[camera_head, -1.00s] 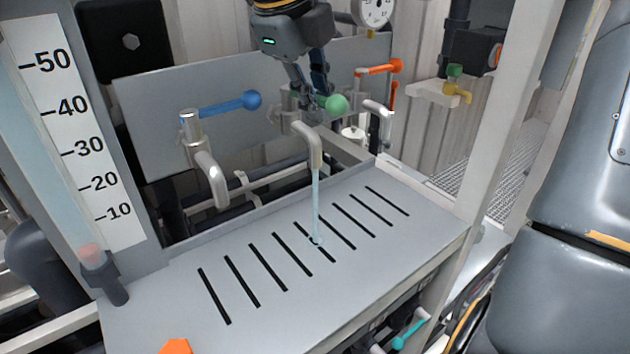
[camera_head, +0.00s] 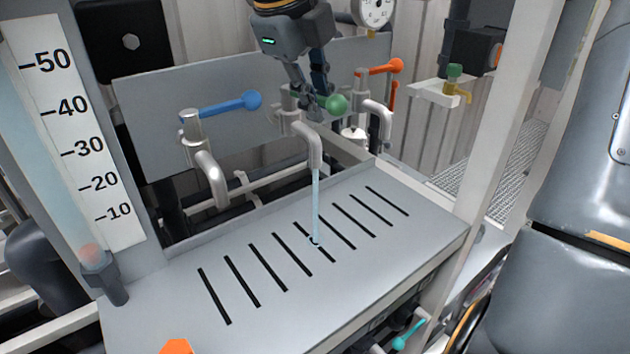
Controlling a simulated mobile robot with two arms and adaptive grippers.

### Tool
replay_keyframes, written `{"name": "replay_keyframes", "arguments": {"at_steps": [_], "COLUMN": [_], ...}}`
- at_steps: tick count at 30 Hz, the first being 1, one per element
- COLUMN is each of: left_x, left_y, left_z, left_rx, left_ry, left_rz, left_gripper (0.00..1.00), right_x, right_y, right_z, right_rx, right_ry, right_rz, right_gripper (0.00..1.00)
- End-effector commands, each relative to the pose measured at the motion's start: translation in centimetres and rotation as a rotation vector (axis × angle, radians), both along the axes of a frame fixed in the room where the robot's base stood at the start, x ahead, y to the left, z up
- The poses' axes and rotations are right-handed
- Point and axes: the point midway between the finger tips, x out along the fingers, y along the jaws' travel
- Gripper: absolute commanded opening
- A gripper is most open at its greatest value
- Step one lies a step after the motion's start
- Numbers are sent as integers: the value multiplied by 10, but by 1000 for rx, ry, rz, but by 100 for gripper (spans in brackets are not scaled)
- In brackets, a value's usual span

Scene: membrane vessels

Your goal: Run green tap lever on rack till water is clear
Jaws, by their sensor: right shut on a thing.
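The green tap lever (camera_head: 337,104) has a round green knob and sits in the middle of the rack between the blue and orange levers. My right gripper (camera_head: 318,96) comes down from above and is shut on this lever, just left of the knob. The lever's shaft is mostly hidden by the fingers. Below it, the middle spout (camera_head: 313,145) pours a thin pale-blue stream of water (camera_head: 316,205) onto the slotted grey tray (camera_head: 400,235). The stream looks see-through. My left gripper is not in view.
A blue lever (camera_head: 228,105) stands to the left and an orange lever (camera_head: 380,68) to the right, with no water from their spouts. A scale board (camera_head: 75,130) is at far left. A gauge (camera_head: 374,10) is above. A white post (camera_head: 490,130) rises on the right.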

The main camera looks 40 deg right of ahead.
Motion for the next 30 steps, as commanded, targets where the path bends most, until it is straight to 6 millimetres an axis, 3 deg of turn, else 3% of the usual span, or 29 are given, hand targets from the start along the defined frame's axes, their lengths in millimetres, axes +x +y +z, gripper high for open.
{"name": "replay_keyframes", "arguments": {"at_steps": [15, 30], "left_x": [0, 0], "left_y": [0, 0], "left_z": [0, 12], "left_rx": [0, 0], "left_ry": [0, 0], "left_rz": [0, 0], "left_gripper": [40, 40], "right_x": [0, 9], "right_y": [-1, -25], "right_z": [0, 2], "right_rx": [1, 4], "right_ry": [1, -1], "right_rz": [15, 504], "right_gripper": [0, 0]}}
